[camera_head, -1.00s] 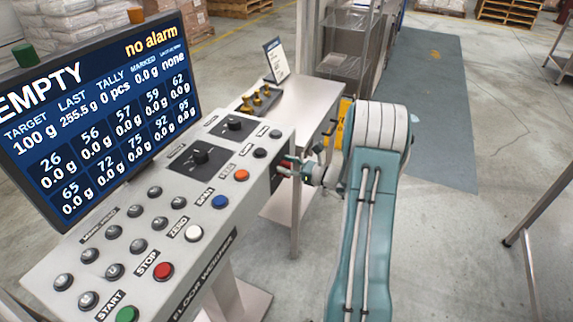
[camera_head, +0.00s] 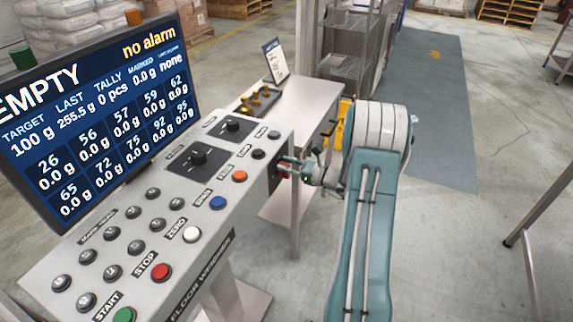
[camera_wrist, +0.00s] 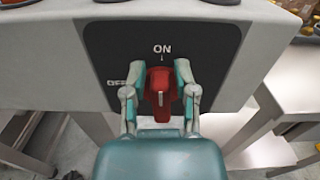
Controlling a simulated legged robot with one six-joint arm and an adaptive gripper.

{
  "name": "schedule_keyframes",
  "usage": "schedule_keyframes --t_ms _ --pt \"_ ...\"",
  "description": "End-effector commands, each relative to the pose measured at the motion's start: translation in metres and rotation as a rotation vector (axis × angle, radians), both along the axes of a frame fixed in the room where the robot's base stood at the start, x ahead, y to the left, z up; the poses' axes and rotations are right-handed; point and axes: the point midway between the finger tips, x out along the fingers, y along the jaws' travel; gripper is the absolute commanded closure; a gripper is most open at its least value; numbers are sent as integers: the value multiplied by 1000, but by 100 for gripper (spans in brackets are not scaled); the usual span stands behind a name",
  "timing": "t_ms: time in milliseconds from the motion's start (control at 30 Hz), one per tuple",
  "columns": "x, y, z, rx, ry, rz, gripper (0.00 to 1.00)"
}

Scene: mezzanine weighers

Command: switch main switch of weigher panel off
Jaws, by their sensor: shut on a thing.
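The weigher panel (camera_head: 140,262) is a grey sloped console with buttons and knobs. Its main switch (camera_wrist: 160,82) is a red rotary handle on a dark plate (camera_wrist: 112,50) on the panel's end face. "ON" and a small arrow are printed above the handle, and "OFF" is at its left, partly covered by a finger. The handle stands upright, in line with the ON arrow. My gripper (camera_wrist: 160,95) has its two teal fingers on either side of the handle, shut on it. In the head view my gripper (camera_head: 290,168) reaches the panel's right end.
A dark screen (camera_head: 95,110) above the panel reads EMPTY and no alarm. A steel table (camera_head: 290,100) with a small tray of brass weights (camera_head: 260,98) and a sign stands behind. A steel rack (camera_head: 350,50) is beyond it. Open floor lies to the right.

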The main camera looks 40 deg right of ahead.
Motion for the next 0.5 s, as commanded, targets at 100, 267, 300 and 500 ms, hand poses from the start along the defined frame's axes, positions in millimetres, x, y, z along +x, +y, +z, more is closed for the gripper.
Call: schedule_keyframes --t_ms 100,267,300,500 --pt "-3 3 -9 -51 -10 -2 100" --pt "-5 6 -10 -158 -73 -2 100" --pt "-5 7 -10 -189 -92 -1 100" --pt "-8 11 -12 -352 -188 -1 100"
